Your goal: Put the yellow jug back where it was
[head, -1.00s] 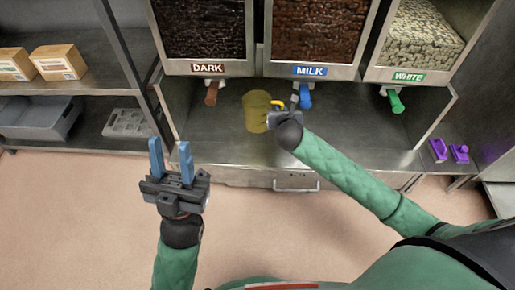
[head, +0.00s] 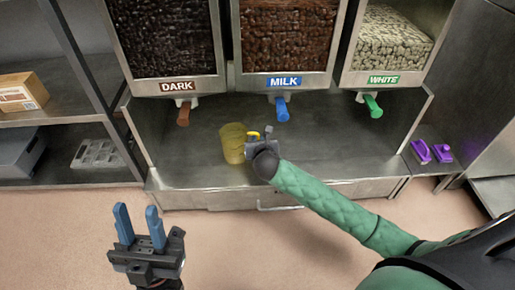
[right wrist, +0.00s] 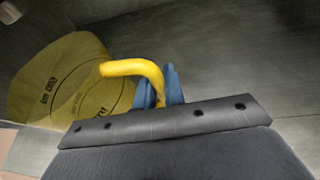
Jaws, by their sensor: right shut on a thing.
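The yellow jug (head: 233,143) is see-through and looks empty. It is at the metal counter (head: 320,150), below and between the DARK and MILK dispensers. Whether its base touches the counter I cannot tell. My right gripper (head: 262,140) is shut on the jug's yellow handle, at the jug's right side. In the right wrist view the handle (right wrist: 135,69) passes between the blue fingers (right wrist: 172,85), and the jug's body (right wrist: 60,85) fills the left. My left gripper (head: 140,225) is open and empty, above the floor in front of the counter.
The DARK (head: 183,113), MILK (head: 282,108) and WHITE (head: 371,104) spouts hang over the counter. Purple tools (head: 431,152) lie at the right. A shelf with a carton (head: 22,92) and grey trays (head: 98,153) stands at the left. The counter right of my gripper is clear.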

